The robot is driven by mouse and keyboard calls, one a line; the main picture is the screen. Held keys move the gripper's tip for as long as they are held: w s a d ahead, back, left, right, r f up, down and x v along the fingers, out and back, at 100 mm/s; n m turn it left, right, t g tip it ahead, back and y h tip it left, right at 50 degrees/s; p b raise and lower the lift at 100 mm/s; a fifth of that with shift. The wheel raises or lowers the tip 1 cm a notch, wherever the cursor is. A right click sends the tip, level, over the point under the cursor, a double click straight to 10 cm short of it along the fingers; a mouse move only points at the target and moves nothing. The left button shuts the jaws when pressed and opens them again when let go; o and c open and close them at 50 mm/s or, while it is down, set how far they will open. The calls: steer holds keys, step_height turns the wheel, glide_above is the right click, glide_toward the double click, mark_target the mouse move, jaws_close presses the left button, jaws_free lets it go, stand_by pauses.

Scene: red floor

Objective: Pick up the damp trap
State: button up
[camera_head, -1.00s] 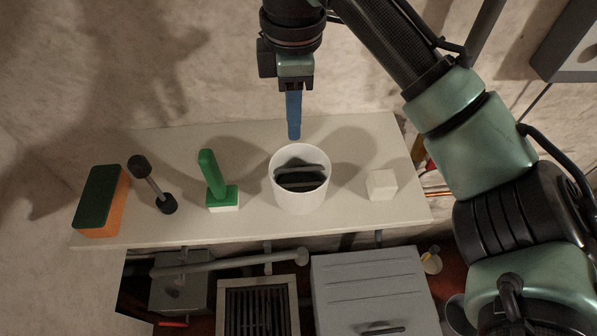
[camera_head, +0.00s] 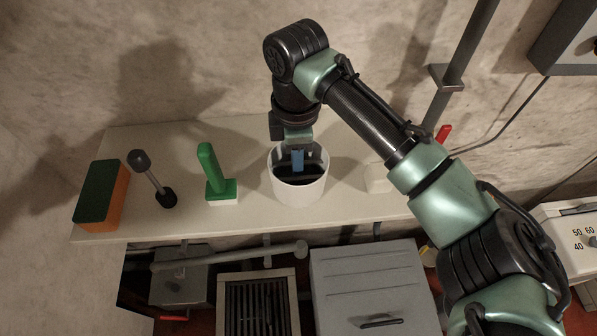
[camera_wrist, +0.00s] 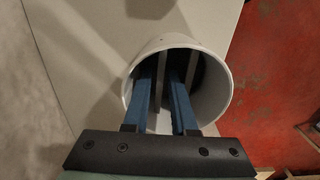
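The damp trap appears to be the white round tub (camera_head: 299,191) near the middle of the shelf, with a dark inside and pale bars across it. It also shows in the wrist view (camera_wrist: 217,92), open end towards the camera. My gripper (camera_head: 298,160) points down with its blue fingers inside the tub's mouth. In the wrist view my gripper (camera_wrist: 161,80) has its fingers apart, one on each side of a pale upright bar. I cannot tell whether they touch the bar. The fingertips are hard to make out in the dark inside.
Left of the tub stand a green-handled block (camera_head: 213,177), a black dumbbell-like object (camera_head: 153,180) and an orange-and-green sponge (camera_head: 101,197). A white cube (camera_head: 376,180) is to the right, partly behind my arm. A wall closes the back. Grey boxes (camera_head: 370,285) stand below.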

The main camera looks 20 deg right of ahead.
steer(key=shift+f, duration=0.1)
steer(key=shift+c, duration=0.3)
jaws_close()
stand_by(1.1)
